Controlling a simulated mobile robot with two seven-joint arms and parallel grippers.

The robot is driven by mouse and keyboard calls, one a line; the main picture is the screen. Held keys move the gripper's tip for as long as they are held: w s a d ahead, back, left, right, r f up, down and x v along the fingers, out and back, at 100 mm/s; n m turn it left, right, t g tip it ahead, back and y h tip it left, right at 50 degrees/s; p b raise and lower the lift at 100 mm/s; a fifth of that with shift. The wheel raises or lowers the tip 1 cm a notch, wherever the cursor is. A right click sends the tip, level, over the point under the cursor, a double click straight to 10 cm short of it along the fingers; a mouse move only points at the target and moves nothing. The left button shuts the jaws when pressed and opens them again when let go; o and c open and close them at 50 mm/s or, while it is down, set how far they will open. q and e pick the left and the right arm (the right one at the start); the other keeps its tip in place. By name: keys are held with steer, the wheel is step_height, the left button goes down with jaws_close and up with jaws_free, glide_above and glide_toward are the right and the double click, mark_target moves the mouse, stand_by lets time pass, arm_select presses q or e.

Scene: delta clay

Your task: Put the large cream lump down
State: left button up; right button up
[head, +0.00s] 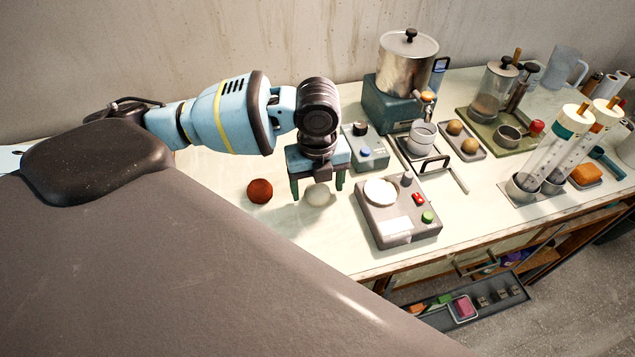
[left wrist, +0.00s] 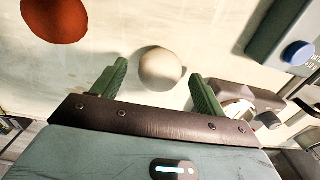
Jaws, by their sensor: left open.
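The large cream lump (head: 317,195) is a round, pale ball resting on the pale worktop (head: 300,240). In the left wrist view the cream lump (left wrist: 160,68) lies between and just beyond the two green fingertips, with a gap on each side. My left gripper (head: 318,188) points down over it with its fingers spread, and it also shows in the left wrist view (left wrist: 160,82). A red-brown lump (head: 260,191) lies on the worktop to the left, and it appears at the upper left of the left wrist view (left wrist: 55,18). My right gripper is not in view.
A grey scale (head: 397,222) with a white round plate stands close to the right of the gripper. A grey box with a blue button (head: 366,153) stands behind. A metal pot (head: 406,65) and a small tray with two tan balls (head: 462,139) are further right. Worktop in front is clear.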

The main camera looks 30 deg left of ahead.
mark_target(317, 187)
arm_select(q)
step_height(317, 187, up, 12)
steer(key=p, duration=0.1)
steer(key=shift+r, duration=0.2)
stand_by(0.3)
